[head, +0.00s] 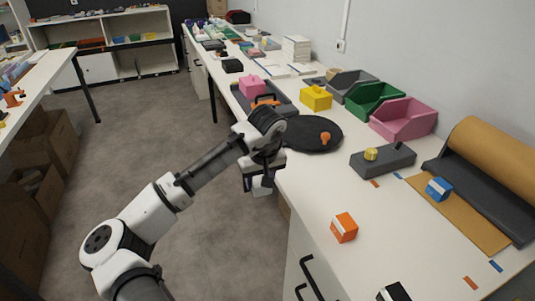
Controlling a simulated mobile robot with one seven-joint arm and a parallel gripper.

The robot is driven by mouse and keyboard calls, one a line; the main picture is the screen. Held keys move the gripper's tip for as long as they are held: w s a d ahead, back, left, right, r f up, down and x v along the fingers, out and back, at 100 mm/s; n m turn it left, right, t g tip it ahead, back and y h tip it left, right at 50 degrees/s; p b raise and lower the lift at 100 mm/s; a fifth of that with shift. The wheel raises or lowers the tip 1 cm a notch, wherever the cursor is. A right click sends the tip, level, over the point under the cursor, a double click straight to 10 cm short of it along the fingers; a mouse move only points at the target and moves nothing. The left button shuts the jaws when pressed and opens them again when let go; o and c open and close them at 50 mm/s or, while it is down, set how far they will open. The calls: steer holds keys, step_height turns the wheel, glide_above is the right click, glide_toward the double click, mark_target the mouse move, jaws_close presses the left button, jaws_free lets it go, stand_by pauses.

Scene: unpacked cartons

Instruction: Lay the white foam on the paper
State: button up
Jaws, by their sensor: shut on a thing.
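My gripper (260,187) hangs at the near left edge of the long white bench, beside the round black mat. It is shut on a small white piece that looks like the white foam (262,190); the fingers and wrist hide part of it. The brown paper (465,222) comes off a large roll (495,155) at the right and lies as a strip on the bench, far to the right of my gripper. A blue and white block (438,189) sits on the paper strip.
An orange and white box (344,227) stands on the bench between my gripper and the paper. A grey block with a yellow knob (383,160) and a round black mat with an orange piece (313,134) lie behind. Pink (404,119) and green bins line the wall. The front bench is mostly clear.

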steer(key=s+d+f+m, duration=0.1)
steer(key=s+f, duration=0.1)
steer(key=f, duration=0.8)
steer(key=s+d+f+m, duration=0.1)
steer(key=s+f+m, duration=0.1)
steer(key=f, duration=0.9)
steer(key=s+d+f+m+h, duration=0.1)
steer(key=s+f, duration=0.1)
steer(key=f, duration=0.8)
steer(key=shift+f+t, duration=0.3)
steer(key=shift+f, duration=0.1)
